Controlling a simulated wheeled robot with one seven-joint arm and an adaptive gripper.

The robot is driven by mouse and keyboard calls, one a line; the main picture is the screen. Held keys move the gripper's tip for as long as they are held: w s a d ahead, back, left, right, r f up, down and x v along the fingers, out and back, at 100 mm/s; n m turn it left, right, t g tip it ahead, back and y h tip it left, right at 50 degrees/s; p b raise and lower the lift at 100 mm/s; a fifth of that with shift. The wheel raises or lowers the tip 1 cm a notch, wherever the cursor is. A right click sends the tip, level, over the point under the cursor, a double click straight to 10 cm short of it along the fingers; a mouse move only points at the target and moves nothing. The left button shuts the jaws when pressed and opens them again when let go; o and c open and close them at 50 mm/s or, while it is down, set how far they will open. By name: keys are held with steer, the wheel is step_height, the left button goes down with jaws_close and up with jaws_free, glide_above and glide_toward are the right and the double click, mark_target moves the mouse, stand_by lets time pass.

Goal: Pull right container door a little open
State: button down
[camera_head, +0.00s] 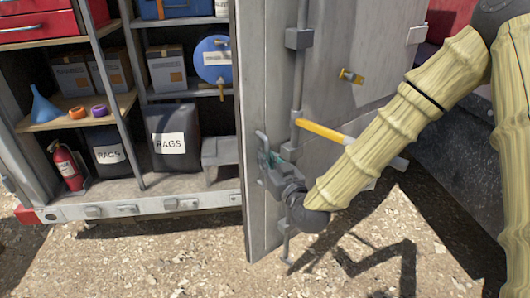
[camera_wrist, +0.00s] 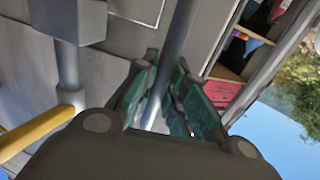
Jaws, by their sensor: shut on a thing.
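The right container door (camera_head: 350,30) is a tall grey panel in the head view, standing swung out from the container so its inside shelves show to the left. A vertical locking rod (camera_head: 300,75) runs down it, with a yellow handle (camera_head: 320,131) beside it. My gripper (camera_head: 268,160) is low at the door's left edge. In the wrist view, my gripper (camera_wrist: 163,85) has its green fingers on both sides of a grey metal bar (camera_wrist: 176,45) and is shut on it. The yellow handle (camera_wrist: 38,132) is apart from the fingers, at the left.
The open container holds a fire extinguisher (camera_head: 66,166), rag bags (camera_head: 172,138), boxes (camera_head: 166,68), a blue funnel (camera_head: 43,106) and a blue reel (camera_head: 213,60). Gravel ground (camera_head: 150,262) lies clear in front. A dark wall (camera_head: 450,150) stands behind my arm at the right.

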steer(key=shift+d+r, duration=0.15)
steer(key=shift+r, duration=0.05)
steer(key=shift+w, duration=0.1)
steer(key=c, duration=1.5)
jaws_free()
steer(key=shift+o, duration=0.2)
steer(key=shift+f, duration=0.1)
steer(key=v, duration=0.7)
steer(key=shift+s, duration=0.25)
